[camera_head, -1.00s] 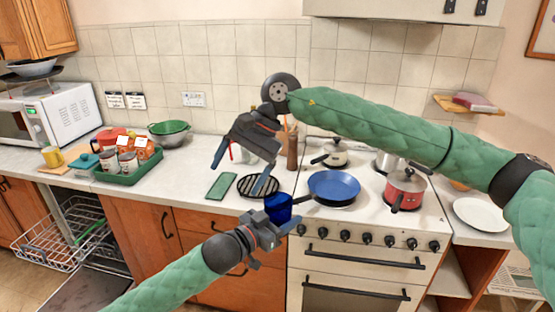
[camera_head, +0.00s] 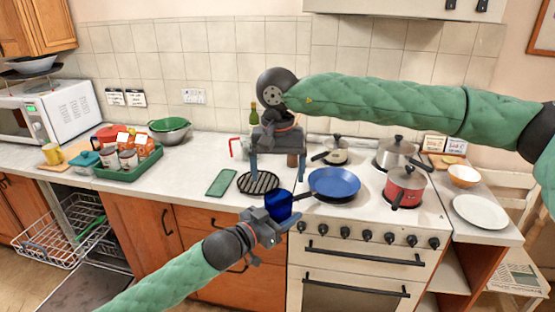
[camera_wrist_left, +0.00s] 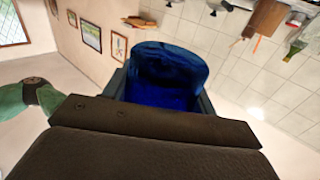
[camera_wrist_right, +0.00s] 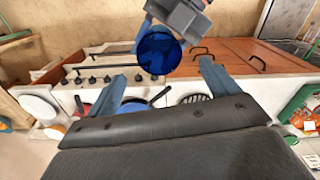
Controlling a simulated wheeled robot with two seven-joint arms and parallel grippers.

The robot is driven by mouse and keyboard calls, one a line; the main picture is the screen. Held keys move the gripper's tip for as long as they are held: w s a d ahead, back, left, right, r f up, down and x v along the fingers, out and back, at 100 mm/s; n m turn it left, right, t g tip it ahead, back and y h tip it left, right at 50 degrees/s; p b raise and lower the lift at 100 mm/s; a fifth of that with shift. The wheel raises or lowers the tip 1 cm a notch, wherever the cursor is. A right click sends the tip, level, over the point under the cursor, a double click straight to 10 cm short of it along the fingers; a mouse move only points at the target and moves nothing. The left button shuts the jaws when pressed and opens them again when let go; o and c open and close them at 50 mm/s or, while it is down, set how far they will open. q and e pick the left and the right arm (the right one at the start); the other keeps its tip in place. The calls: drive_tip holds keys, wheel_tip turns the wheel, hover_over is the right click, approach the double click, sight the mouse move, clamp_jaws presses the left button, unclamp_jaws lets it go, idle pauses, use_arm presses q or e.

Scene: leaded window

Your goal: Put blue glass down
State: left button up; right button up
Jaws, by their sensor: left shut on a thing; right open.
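The blue glass (camera_head: 279,203) is held in my left gripper (camera_head: 272,213), in front of the counter edge near the stove. In the left wrist view the blue glass (camera_wrist_left: 165,75) sits between both fingers, its open mouth showing. My right gripper (camera_head: 277,172) is open and empty, fingers pointing down, behind and above the glass in the head view. In the right wrist view the glass (camera_wrist_right: 158,52) shows as a round blue shape beyond the open fingers, with my left gripper (camera_wrist_right: 182,17) beside it. I cannot tell whether anything is inside the glass.
A black round grate (camera_head: 258,183) and a green mat (camera_head: 221,183) lie on the counter (camera_head: 190,190). A blue pan (camera_head: 334,184) and a red pot (camera_head: 405,187) stand on the stove. A green tray (camera_head: 128,170) holds jars. A white plate (camera_head: 480,212) lies at right.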

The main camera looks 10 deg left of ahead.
sight(278, 198)
wheel_tip(278, 198, down, 8)
drive_tip(key=shift+f, duration=0.1)
idle(0.4)
drive_tip(key=c, duration=1.2)
use_arm(q)
drive_tip(key=o, duration=1.3)
